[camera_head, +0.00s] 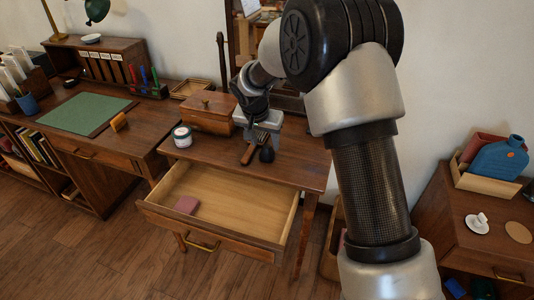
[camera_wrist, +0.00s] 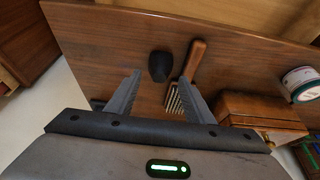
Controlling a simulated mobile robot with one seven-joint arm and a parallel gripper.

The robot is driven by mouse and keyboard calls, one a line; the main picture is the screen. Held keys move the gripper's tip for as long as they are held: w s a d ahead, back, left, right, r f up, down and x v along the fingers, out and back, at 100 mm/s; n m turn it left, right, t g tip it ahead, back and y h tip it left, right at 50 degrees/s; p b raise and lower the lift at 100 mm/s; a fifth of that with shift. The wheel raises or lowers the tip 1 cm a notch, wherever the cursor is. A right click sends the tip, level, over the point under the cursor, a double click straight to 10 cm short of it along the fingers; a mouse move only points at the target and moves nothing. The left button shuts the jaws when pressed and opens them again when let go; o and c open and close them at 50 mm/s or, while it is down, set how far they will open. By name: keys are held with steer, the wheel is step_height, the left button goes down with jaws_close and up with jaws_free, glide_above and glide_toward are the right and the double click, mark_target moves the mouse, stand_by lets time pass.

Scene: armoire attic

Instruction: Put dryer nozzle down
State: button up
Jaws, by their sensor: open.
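The dryer nozzle (camera_head: 267,155), a small black piece, rests on the wooden vanity top near its front edge. In the wrist view the nozzle (camera_wrist: 159,66) lies just past my fingertips, in line with the gap between them. My gripper (camera_wrist: 160,77) is open, with its two grey fingers apart and nothing held between them. In the head view my gripper (camera_head: 262,134) is low over the vanity top, beside the nozzle. A brush with a wooden handle (camera_wrist: 196,60) lies right beside the nozzle, its bristles near my right finger.
A wooden box (camera_head: 207,113) and a white jar (camera_head: 182,136) stand left of the nozzle. A desk with a green mat (camera_head: 85,115) is at left. The vanity's front right corner is bare.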

mark_target(267, 147)
steer(key=b+x, duration=0.1)
steer(key=x, duration=0.4)
steer(key=shift+w+f, duration=0.1)
steer(key=shift+w, duration=0.05)
steer(key=c, duration=0.9)
steer(key=r, duration=0.3)
steer(key=r+p, duration=0.1)
steer(key=r, duration=0.2)
steer(key=w+r+p, duration=0.1)
steer(key=r, duration=0.3)
steer(key=shift+d, duration=0.3)
steer(key=w+d+p, duration=0.3)
steer(key=w+d, duration=0.5)
steer(key=w, duration=0.3)
step_height(267, 147, down, 4)
steer(key=shift+w+d+f+b, duration=0.1)
steer(key=shift+b, duration=0.4)
steer(key=shift+f+b, duration=0.45)
steer(key=shift+f, duration=2.25)
